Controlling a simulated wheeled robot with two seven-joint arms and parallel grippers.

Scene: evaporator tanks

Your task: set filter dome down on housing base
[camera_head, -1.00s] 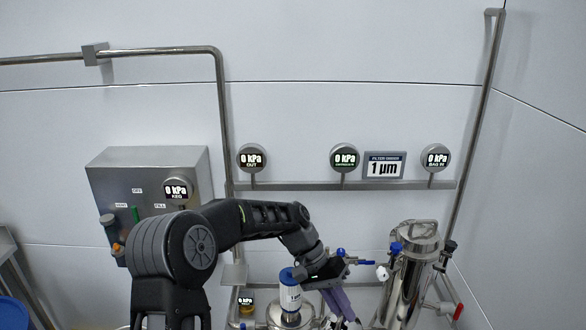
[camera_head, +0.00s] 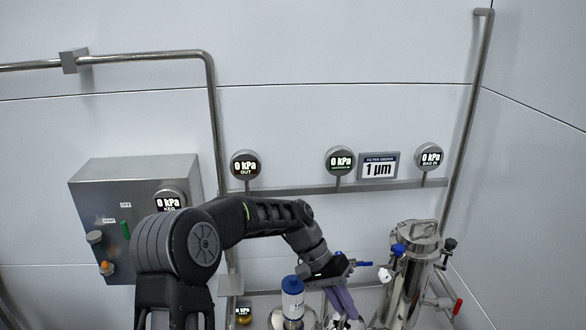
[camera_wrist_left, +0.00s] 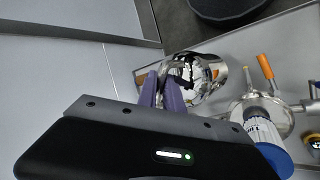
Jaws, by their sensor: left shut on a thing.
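My left gripper (camera_head: 343,300) points down, its purple fingers shut on the shiny metal filter dome (camera_wrist_left: 196,78). The dome lies at the fingertips in the left wrist view, its mirror-like wall reflecting the surroundings. In the head view only a little of it shows at the bottom edge. The housing base (camera_wrist_left: 284,122) is a round steel part to the right of the dome, apart from it. A white filter cartridge with a blue end (camera_head: 292,300) stands on the base, left of my gripper in the head view. My right gripper is not in view.
A tall steel filter vessel (camera_head: 413,275) with blue, black and red handles stands to the right. Gauges (camera_head: 246,163) sit on a wall rail behind. A steel control box (camera_head: 135,215) is at the left. An orange handle (camera_wrist_left: 265,67) sticks up near the base.

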